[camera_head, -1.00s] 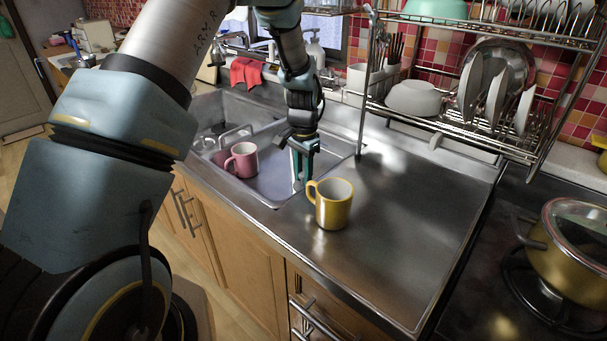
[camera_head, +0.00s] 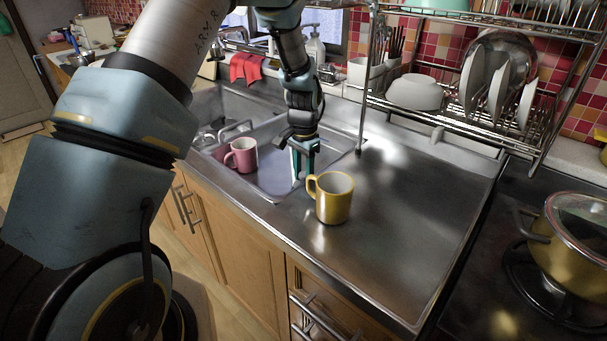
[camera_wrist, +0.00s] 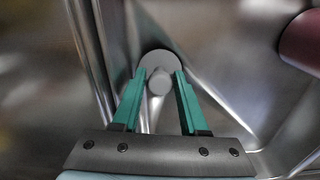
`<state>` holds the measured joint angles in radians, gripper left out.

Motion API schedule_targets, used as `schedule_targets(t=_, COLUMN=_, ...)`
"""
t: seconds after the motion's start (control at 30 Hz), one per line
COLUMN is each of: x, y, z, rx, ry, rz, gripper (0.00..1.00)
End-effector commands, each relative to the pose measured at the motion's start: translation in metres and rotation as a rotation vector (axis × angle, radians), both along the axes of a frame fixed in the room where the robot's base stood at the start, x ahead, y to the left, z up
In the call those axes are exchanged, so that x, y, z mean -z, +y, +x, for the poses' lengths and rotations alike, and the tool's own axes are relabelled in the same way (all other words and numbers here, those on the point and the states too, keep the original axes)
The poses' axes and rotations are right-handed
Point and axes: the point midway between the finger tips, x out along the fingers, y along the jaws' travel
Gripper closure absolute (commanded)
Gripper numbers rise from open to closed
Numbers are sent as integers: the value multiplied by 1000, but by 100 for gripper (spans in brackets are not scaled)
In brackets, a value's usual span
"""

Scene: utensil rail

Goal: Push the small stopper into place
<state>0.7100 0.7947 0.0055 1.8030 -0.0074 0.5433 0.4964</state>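The small stopper (camera_wrist: 160,60) is a grey disc with a round knob (camera_wrist: 159,81), seen in the wrist view. My gripper (camera_wrist: 160,75) has its green fingers on both sides of the knob, with narrow gaps visible, so it looks open around it. The fingertips cover parts of the disc's edges. In the head view my gripper (camera_head: 303,172) points down at the right end of the sink (camera_head: 268,172), just behind the yellow mug. The stopper is hidden there. I cannot tell whether it sits in a hole or how deep.
A yellow mug (camera_head: 335,203) stands on the steel counter (camera_head: 410,225), very close to my gripper. A dish rack (camera_head: 455,125) stands behind, and a pot (camera_head: 570,240) is at right. The counter's middle is clear.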

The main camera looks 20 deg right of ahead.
Motion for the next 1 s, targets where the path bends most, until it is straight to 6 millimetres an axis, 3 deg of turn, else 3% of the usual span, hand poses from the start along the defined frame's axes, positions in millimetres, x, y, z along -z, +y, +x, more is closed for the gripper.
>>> schedule_targets(t=0.2, x=0, y=0, z=0, rx=0, ry=0, rz=0, gripper=33)
schedule_targets(t=0.53, x=-6, y=-1, z=0, rx=1, ry=-1, rz=-2, gripper=33)
schedule_targets(t=1.0, x=-89, y=-1, z=1, rx=1, ry=-4, rz=-3, gripper=33)
